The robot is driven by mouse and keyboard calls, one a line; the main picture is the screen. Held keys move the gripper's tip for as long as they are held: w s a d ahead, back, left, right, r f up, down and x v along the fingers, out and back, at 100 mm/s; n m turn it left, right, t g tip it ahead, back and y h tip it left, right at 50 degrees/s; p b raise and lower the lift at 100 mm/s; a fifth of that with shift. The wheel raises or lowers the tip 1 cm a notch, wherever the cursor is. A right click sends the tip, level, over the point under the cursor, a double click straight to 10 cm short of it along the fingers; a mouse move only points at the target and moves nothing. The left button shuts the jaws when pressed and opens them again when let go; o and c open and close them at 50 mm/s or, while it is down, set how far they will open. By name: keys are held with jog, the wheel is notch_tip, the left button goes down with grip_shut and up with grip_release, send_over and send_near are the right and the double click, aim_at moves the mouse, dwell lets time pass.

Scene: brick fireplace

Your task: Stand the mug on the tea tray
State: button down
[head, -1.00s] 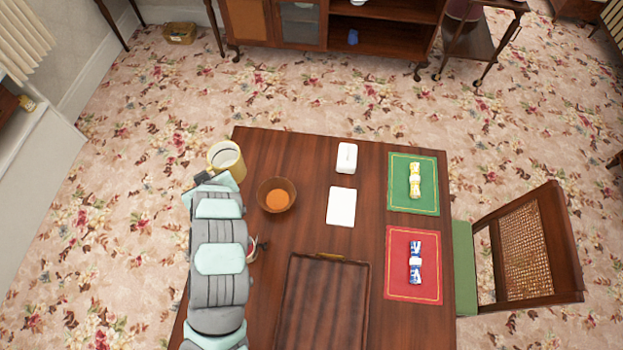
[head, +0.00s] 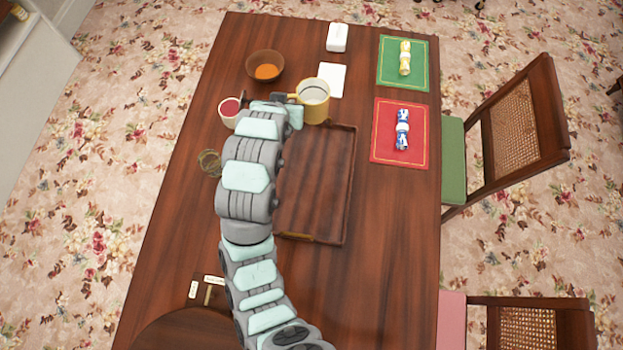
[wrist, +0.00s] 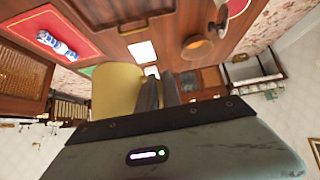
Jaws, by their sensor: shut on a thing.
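The yellow mug (head: 313,108) is held by my gripper (head: 292,100), with its open top facing up toward the head camera. In the head view it overlaps the far edge of the brown wooden tea tray (head: 318,190); its height above the table is hard to tell. The tray's middle is bare, and my arm covers part of its left side. In the wrist view the mug (wrist: 115,88) is a large yellow shape beside my dark gripper fingers (wrist: 160,92), which are shut on it, probably at its handle. The mug's base is hidden.
A wooden bowl (head: 265,66) with orange contents stands beyond the arm. A white cup (head: 229,111) with red contents and a glass item (head: 210,162) are left of my arm. A white card (head: 331,79) lies behind the mug. A red mat (head: 400,133) lies right of the tray.

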jog(key=f+b, duration=0.2)
jog(key=f, duration=0.6)
jog(key=w+f+m+h+b, duration=0.1)
jog(key=f, duration=0.7)
jog(key=f+m+b, duration=0.1)
jog(key=f+b, duration=0.1)
jog(key=f, duration=0.6)
jog(key=shift+w+f+g+h+b, duration=0.25)
jog(key=shift+w+g+h+b, duration=0.05)
jog(key=shift+h, duration=0.1)
jog(key=c, duration=2)
grip_release()
jog(key=shift+f, duration=0.2)
jog(key=o, duration=0.5)
jog(key=shift+r, duration=0.1)
